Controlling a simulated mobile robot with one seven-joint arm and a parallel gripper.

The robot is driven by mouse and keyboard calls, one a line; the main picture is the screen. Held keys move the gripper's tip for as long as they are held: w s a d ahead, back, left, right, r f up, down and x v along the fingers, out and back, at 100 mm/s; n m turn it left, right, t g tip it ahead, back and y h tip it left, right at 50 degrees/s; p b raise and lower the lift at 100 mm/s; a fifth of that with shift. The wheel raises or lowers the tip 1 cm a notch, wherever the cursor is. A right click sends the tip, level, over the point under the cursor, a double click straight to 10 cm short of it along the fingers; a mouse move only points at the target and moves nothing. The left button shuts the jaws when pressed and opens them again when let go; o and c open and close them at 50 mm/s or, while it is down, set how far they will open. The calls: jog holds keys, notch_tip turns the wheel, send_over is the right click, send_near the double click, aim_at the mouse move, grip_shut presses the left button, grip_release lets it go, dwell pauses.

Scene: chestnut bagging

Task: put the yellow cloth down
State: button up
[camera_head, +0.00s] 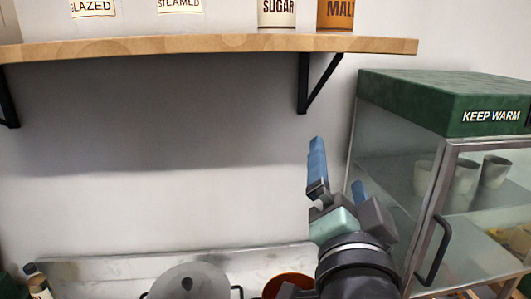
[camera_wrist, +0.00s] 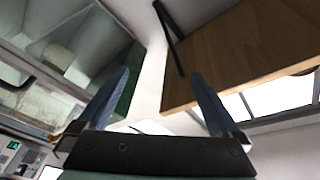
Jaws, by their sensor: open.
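I see no yellow cloth in either view. My gripper (camera_head: 339,168) points upward in front of the wall, below the right end of the shelf and left of the glass cabinet. Its two blue fingers are spread apart. In the wrist view my gripper (camera_wrist: 160,74) shows the two fingers apart with nothing between them.
A wooden shelf (camera_head: 200,44) holds labelled containers, including a sugar tin (camera_head: 277,14) and a malt tin (camera_head: 336,14). A green-topped KEEP WARM cabinet (camera_head: 440,95) with cups inside stands right. A grey lidded pot (camera_head: 190,283) and orange-brown bowl (camera_head: 285,284) sit below.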

jog(key=s+a+r+n+t+y, duration=0.2)
jog(key=s+a+r+n+t, duration=0.2)
jog(key=r, duration=0.5)
jog(key=s+a+r+n+t+y, duration=0.1)
jog(key=s+a+r+n+t, duration=0.3)
jog(key=s+a+r+n, duration=0.3)
notch_tip(320, 180, up, 3)
jog(key=shift+a+r+y, duration=0.1)
jog(key=shift+a+y, duration=0.2)
jog(key=shift+y, duration=0.1)
